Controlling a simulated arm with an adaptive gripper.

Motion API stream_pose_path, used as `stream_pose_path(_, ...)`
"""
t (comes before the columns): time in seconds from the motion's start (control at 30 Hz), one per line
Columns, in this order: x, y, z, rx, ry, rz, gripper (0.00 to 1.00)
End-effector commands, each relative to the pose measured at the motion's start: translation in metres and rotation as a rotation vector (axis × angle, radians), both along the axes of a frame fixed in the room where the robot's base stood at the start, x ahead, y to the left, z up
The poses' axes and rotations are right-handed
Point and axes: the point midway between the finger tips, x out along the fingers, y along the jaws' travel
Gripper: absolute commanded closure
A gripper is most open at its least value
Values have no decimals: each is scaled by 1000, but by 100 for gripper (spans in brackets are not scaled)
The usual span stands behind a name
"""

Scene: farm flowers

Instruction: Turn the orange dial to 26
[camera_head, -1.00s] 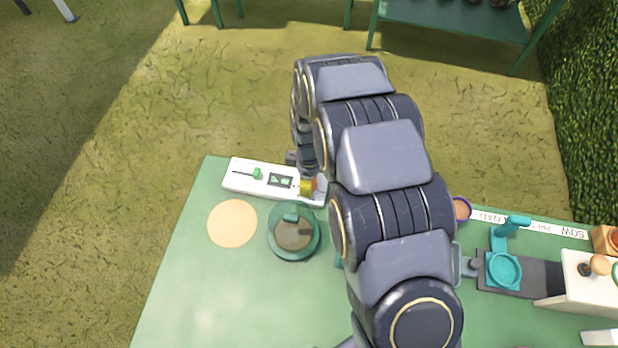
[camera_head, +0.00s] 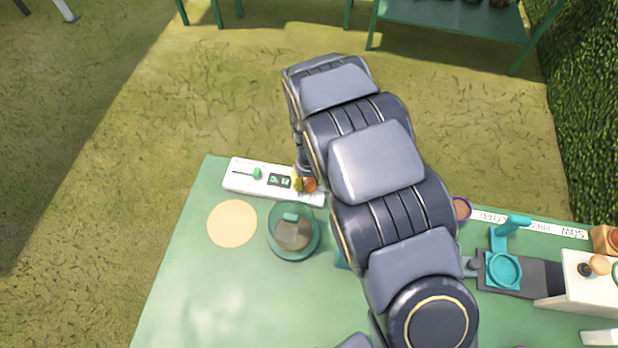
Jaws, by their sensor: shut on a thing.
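The white control panel (camera_head: 240,182) lies along the far left edge of the green table. It carries a small dark display (camera_head: 279,180) with pale digits, too small to read surely. The orange dial (camera_head: 311,185) shows at the panel's right end, partly hidden by my arm. My gripper (camera_head: 303,182) is at the dial and shut on it. A yellow part shows beside the dial's left side. My arm covers much of the gripper, so its fingers are mostly hidden.
A green slider knob (camera_head: 257,173) sits on the panel, left of the display. A round green-rimmed container (camera_head: 293,245) and a tan disc (camera_head: 232,223) are in front of the panel. A teal device (camera_head: 504,270) stands at the right. The table's front left is clear.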

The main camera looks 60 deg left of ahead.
Motion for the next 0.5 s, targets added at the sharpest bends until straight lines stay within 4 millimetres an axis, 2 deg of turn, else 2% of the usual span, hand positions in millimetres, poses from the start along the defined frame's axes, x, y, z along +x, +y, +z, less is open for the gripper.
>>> stream_pose_path(0.5, 0, 0, -1, -1, 0, -481, 100)
